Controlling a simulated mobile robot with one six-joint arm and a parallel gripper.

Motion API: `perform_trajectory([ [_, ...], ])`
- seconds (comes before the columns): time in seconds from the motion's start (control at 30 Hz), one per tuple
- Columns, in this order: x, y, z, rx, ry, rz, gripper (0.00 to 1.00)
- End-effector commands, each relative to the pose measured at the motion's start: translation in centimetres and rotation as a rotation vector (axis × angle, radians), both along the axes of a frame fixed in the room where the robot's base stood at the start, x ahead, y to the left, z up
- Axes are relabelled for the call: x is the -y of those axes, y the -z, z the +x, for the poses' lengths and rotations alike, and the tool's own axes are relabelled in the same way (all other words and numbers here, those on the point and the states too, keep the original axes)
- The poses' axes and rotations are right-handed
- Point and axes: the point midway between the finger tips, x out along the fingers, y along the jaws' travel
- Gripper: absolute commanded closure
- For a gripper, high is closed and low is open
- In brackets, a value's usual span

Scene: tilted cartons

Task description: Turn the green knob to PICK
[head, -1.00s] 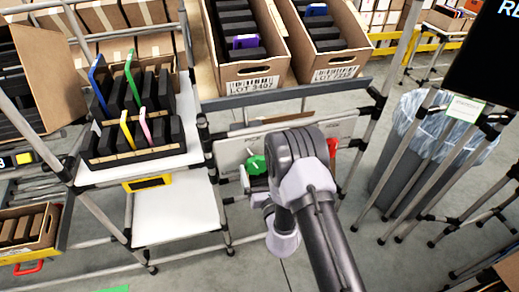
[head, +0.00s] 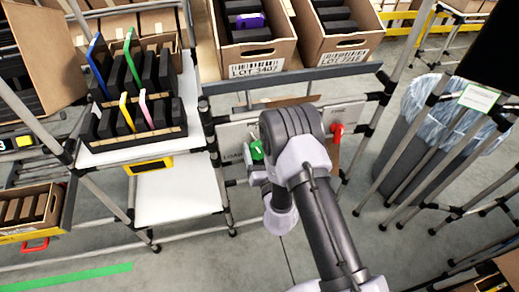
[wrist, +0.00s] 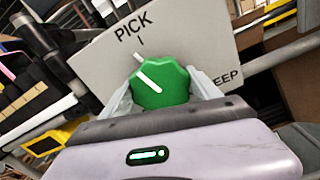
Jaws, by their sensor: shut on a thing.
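The green knob (wrist: 168,80) sits on a pale panel (wrist: 205,32) in the wrist view. Its white line slants up and to the left. The word PICK and a short mark stand above the knob, to the right of where the line points. A label ending in EEP is partly hidden at right. My gripper (wrist: 162,92) is shut on the knob, one finger on each side. In the head view, the knob (head: 257,150) shows beside my arm, with a partly covered label at its left. My arm hides most of the gripper there.
A red handle or knob (head: 337,131) is on the panel's right. A shelf with a black rack (head: 135,143) stands at left. Cartons (head: 262,66) are above the panel. A lined waste bin (head: 408,130) stands at right.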

Motion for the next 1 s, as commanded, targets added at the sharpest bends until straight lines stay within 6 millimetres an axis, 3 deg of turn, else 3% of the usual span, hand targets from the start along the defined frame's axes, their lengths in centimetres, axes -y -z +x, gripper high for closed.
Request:
perform_trajectory([
  [0.2, 0.07, -0.31, 0.03, -0.081, 0.000, 0.284, 0.69],
  [0.5, 0.08, -0.08, 0.06, -0.091, 0.000, 0.325, 0.69],
  [0.53, 0.08, -0.08, 0.06, -0.091, 0.000, 0.325, 0.27],
  [0.63, 0.08, -0.08, 0.05, -0.092, 0.000, 0.324, 0.07],
  [1.0, 0.25, -0.01, 0.11, -0.093, -0.002, 0.323, 0.07],
])
